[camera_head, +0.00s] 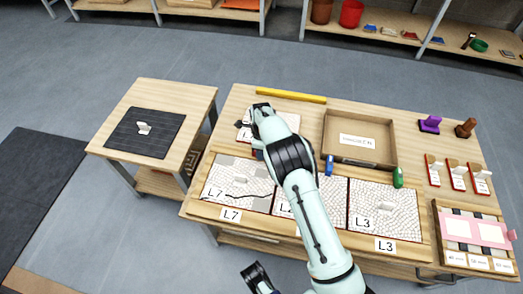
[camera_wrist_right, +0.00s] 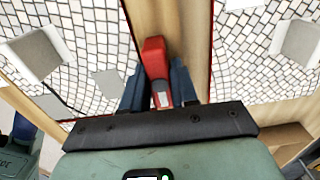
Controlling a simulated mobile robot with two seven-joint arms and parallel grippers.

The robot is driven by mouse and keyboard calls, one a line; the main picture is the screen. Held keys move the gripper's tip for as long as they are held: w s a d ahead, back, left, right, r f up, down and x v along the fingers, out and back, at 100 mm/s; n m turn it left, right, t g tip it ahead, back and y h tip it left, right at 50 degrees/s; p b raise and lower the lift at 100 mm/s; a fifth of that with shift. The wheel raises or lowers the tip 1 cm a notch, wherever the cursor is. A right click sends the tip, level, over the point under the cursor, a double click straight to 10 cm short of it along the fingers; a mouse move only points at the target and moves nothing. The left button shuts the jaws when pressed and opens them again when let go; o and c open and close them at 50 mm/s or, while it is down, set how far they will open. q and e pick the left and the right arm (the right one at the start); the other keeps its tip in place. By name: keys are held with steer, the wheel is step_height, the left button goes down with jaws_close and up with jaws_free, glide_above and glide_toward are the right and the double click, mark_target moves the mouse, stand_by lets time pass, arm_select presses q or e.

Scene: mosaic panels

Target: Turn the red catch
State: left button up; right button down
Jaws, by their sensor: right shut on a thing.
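The red catch (camera_wrist_right: 154,70) sits on the wooden strip between two mosaic panels in the right wrist view. My right gripper (camera_wrist_right: 158,88) has its dark fingers on both sides of the catch and is shut on it. In the head view my right arm reaches over the middle of the table and hides the catch and these fingertips. A dark end of my left arm (camera_head: 258,276), apparently the gripper, shows at the bottom edge of the head view, away from the table top. Its jaws cannot be made out.
Mosaic panels labelled L7 (camera_head: 235,184) and L3 (camera_head: 390,206) lie along the table front. An open wooden tray (camera_head: 384,122) stands behind. A blue tool (camera_head: 329,165) and a green tool (camera_head: 398,177) stand near the panels. A side table (camera_head: 193,100) with a dark mat is left.

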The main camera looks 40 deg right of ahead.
steer(key=c, duration=1)
jaws_free()
steer(key=shift+o, duration=0.2)
arm_select(q)
steer(key=shift+g+h, duration=0.4)
steer(key=shift+g, duration=0.4)
steer(key=s+r+p, duration=0.1)
steer(key=s+d+r+p, duration=0.1)
steer(key=s, duration=0.1)
steer(key=s+d+r+p, duration=0.1)
steer(key=shift+s+r, duration=0.2)
arm_select(e)
step_height(320, 180, up, 13)
steer(key=shift+r, duration=0.2)
